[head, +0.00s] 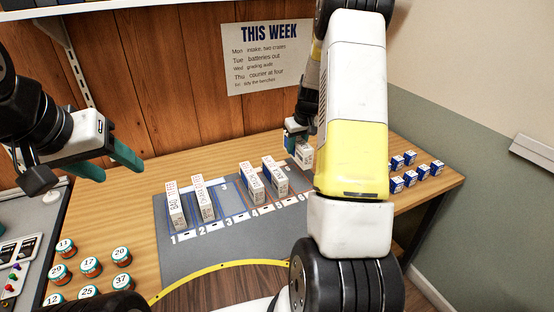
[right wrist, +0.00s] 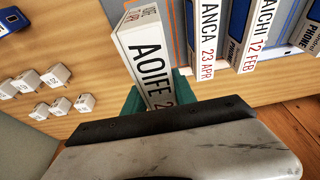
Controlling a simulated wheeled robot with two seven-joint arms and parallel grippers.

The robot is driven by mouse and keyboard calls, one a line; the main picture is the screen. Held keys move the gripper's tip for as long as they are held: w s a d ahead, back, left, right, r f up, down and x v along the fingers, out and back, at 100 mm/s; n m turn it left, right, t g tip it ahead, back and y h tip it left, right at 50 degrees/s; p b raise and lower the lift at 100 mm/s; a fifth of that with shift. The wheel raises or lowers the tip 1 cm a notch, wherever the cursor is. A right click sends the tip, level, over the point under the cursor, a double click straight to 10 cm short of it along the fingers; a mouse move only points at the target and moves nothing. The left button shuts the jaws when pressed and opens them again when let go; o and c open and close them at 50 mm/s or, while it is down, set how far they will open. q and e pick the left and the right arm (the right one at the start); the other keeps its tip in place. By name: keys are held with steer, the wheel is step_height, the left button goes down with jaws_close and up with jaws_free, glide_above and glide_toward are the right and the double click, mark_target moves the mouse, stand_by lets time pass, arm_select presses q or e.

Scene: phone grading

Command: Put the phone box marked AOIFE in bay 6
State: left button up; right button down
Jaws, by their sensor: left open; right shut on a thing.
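The white phone box marked AOIFE (right wrist: 146,58) is between the teal fingers of my right gripper (head: 297,136), and its name shows large in the right wrist view. In the head view the held box (head: 304,155) is near the far right end of the grey mat; whether it touches the mat cannot be told. Bay 6 (head: 299,197) is the rightmost numbered bay, partly hidden by my right arm. In the right wrist view the box is beside the ANCA box (right wrist: 208,40), with a gap between them. My left gripper (head: 112,165) is open and empty at the left.
Upright phone boxes stand in bays 1 (head: 176,207), 2 (head: 203,200), 4 (head: 250,181) and 5 (head: 274,175). Bay 3 (head: 225,200) is clear. Several numbered jars (head: 90,266) stand at front left. Small blue-and-white blocks (head: 410,173) stand at right.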

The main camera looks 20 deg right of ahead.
steer(key=shift+w+f, duration=0.2)
steer(key=shift+w, duration=0.1)
step_height(320, 180, down, 10)
steer(key=shift+w+r, duration=0.1)
steer(key=shift+r, duration=0.1)
steer(key=c, duration=1)
jaws_free()
